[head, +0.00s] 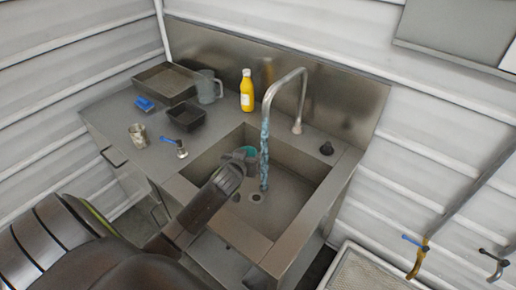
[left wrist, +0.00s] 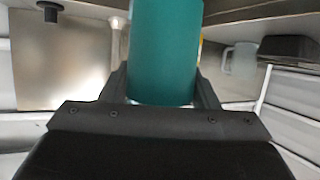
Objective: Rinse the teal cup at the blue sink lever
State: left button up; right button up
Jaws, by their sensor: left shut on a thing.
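The teal cup (head: 248,151) is held by my left gripper (head: 238,162) inside the sink basin, just left of the falling water. In the left wrist view the teal cup (left wrist: 165,50) fills the space between the two black fingers of my left gripper (left wrist: 163,85). Water (head: 264,150) runs from the curved tap (head: 284,82) into the sink (head: 285,190). Whether the water touches the cup is hard to tell. The blue lever (head: 168,140) is on the counter left of the basin. My right gripper is not in view.
On the counter are a yellow bottle (head: 247,92), a clear jug (head: 208,87), a large tray (head: 166,81), a small dark tray (head: 186,117), a blue sponge (head: 145,103) and a metal cup (head: 138,135).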

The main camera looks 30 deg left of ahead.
pick_arm(q)
jog(key=shift+r, duration=0.1)
dwell(0.3)
jog(key=s+r+p, duration=0.4)
jog(key=s+p, duration=0.1)
jog(key=shift+d+p, duration=0.35)
jog(key=shift+f, duration=0.1)
